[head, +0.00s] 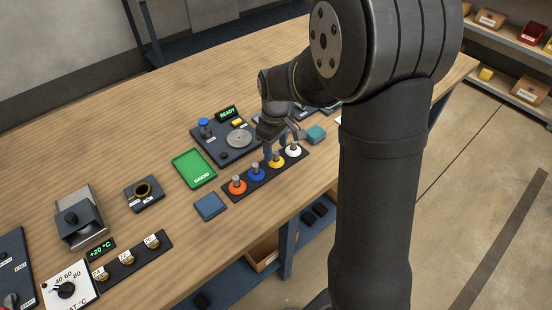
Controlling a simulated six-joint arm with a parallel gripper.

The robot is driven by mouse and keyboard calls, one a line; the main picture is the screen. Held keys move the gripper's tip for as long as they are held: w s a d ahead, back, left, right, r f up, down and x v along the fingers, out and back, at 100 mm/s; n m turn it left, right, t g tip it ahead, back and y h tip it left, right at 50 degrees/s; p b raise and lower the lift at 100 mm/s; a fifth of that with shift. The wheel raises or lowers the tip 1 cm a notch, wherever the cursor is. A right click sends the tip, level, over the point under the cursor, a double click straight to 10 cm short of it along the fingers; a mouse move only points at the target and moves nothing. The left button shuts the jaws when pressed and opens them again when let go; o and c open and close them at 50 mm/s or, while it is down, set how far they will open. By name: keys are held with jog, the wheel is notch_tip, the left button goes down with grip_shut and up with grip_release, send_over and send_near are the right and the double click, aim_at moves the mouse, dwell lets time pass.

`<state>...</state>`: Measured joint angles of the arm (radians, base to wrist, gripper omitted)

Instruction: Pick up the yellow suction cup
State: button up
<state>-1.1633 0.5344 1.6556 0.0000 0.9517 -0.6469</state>
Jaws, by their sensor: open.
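The yellow suction cup (276,161) stands upright in a dark rack (262,181), with a grey stem on top. It is between a blue suction cup (257,173) on its left and a white suction cup (293,150) on its right. An orange suction cup (237,186) is at the rack's left end. My gripper (282,143) is open, just above and very near the yellow cup's stem. Whether a finger touches the stem cannot be told. My arm hides part of the table behind the gripper.
A green tray (194,168) and a dark station (222,143) with a round disc and a READY display lie behind the rack. A teal block (316,134) is right of the gripper. A blue pad (210,206) lies left of the rack. The table's front edge is close.

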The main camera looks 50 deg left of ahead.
aim_at(276, 152)
jog(key=shift+s+d+f, duration=0.1)
jog(key=shift+d+f, duration=0.05)
jog(key=shift+f, duration=1.35)
jog(key=c, duration=1.1)
jog(key=shift+o, duration=0.2)
